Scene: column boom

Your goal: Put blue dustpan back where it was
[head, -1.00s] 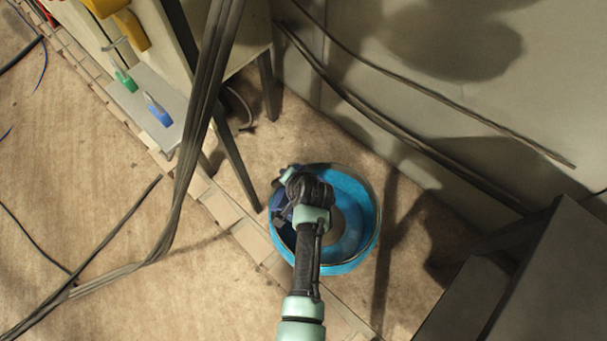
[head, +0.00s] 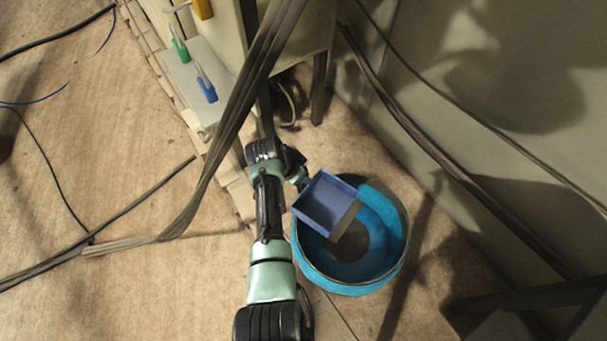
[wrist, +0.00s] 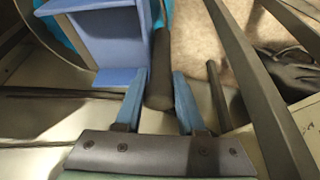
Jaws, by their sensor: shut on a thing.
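The blue dustpan (head: 322,207) is an open, shallow tray held over the round light-blue tub in the head view. In the wrist view the dustpan (wrist: 108,42) fills the upper left, with its dark handle (wrist: 160,72) beside it. My gripper (wrist: 160,103) has its two blue fingers on either side of the handle's end and is shut on it. In the head view my gripper (head: 300,179) is small and partly hidden at the dustpan's left edge.
The light-blue tub (head: 388,243) stands on the floor below the dustpan. A cabinet (head: 305,35) and a small shelf with green and blue clips (head: 208,89) are behind. A cable bundle (head: 225,135) hangs left of my arm. Open floor lies at left.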

